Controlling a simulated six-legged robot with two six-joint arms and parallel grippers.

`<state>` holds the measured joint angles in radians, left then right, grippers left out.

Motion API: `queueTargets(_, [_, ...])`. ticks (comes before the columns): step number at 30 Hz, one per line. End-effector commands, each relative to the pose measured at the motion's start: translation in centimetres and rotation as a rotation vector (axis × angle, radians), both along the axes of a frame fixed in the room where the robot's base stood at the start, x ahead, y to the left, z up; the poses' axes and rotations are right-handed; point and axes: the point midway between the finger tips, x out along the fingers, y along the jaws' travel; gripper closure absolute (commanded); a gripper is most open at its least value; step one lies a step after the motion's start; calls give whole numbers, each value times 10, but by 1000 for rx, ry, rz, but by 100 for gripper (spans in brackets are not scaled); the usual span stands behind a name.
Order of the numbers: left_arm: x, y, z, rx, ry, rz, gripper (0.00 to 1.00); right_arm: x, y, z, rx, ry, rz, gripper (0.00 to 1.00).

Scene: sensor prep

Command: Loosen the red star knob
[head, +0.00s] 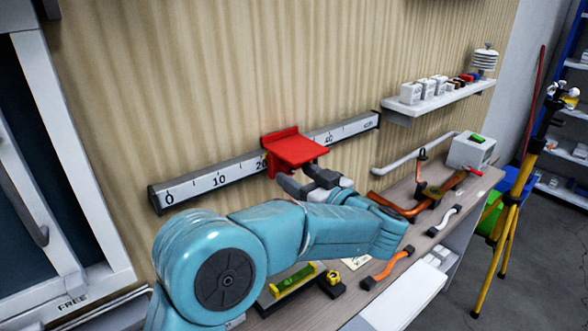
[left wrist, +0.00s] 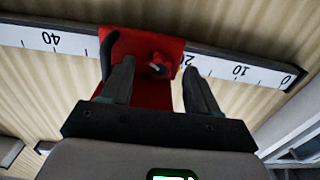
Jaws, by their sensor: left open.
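A red carriage (head: 292,150) sits on a scaled rail (head: 215,178) fixed to the wood-grain wall. In the left wrist view the carriage (left wrist: 140,45) appears upside down, and a small red star knob (left wrist: 160,66) shows on it, dark in the shade. My left gripper (head: 312,178) is just below the carriage in the head view. In the left wrist view my left gripper (left wrist: 158,72) is open, its fingers on either side of the knob with gaps to both. The knob is hidden in the head view. My right gripper is not in view.
A workbench (head: 440,207) below holds orange-handled tools, a green level (head: 293,283) and a white box (head: 472,150). A wall shelf (head: 440,103) with small items is at right. A yellow tripod (head: 512,215) stands beyond the bench. A framed window is at left.

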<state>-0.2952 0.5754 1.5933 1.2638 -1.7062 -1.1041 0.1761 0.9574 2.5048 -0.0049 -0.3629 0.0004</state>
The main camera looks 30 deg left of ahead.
Motion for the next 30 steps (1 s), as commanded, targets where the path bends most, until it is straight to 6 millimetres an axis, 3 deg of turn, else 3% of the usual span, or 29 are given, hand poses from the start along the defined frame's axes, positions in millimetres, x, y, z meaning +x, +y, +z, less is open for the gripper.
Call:
queueTargets(5, [5,16,1,0,-1,1,40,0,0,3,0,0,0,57])
queueTargets(14, [6,18,0,0,-1,0,40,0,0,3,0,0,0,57])
queueTargets(19, [6,18,0,0,-1,0,95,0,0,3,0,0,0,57])
queueTargets(30, [6,17,-2,-18,-52,0,95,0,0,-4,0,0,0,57])
